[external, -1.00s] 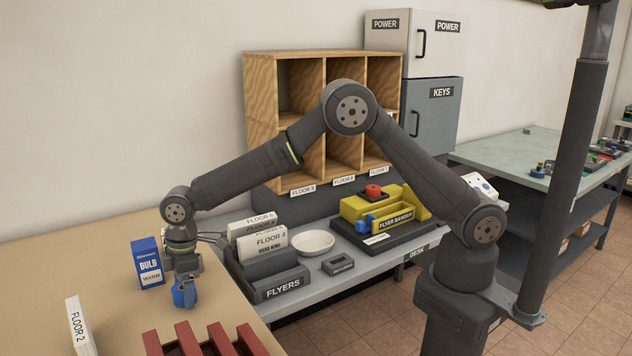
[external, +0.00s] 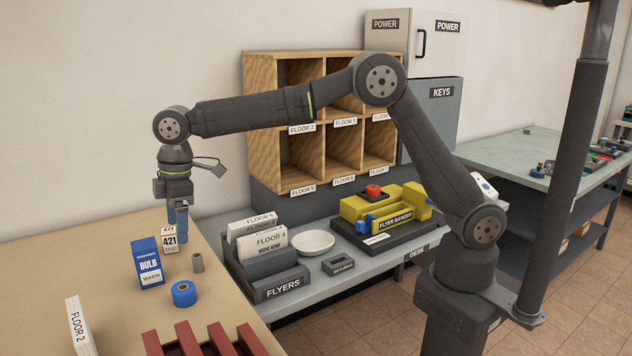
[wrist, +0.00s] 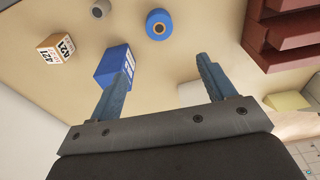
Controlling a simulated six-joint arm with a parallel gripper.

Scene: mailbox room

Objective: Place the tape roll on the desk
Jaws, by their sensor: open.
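A blue tape roll (external: 184,293) lies flat on the tan table (external: 230,318), to the right of the blue bulb box. It also shows in the wrist view (wrist: 159,25), apart from my fingers. My gripper (external: 178,238) is raised above the table, behind the roll in the external view. In the wrist view its two blue fingers (wrist: 160,80) are spread with nothing between them. The grey desk (external: 300,299), labelled DESK at its front edge, is to the right of the tan table.
A bulb box (external: 147,264), a small 421 box (external: 170,240), a grey cylinder (external: 198,262), a FLOOR 2 card (external: 80,327) and a red rack (external: 205,342) surround the roll. The desk holds a flyers holder (external: 275,283), white bowl (external: 313,242), returns box (external: 338,264) and flyer bander (external: 385,217).

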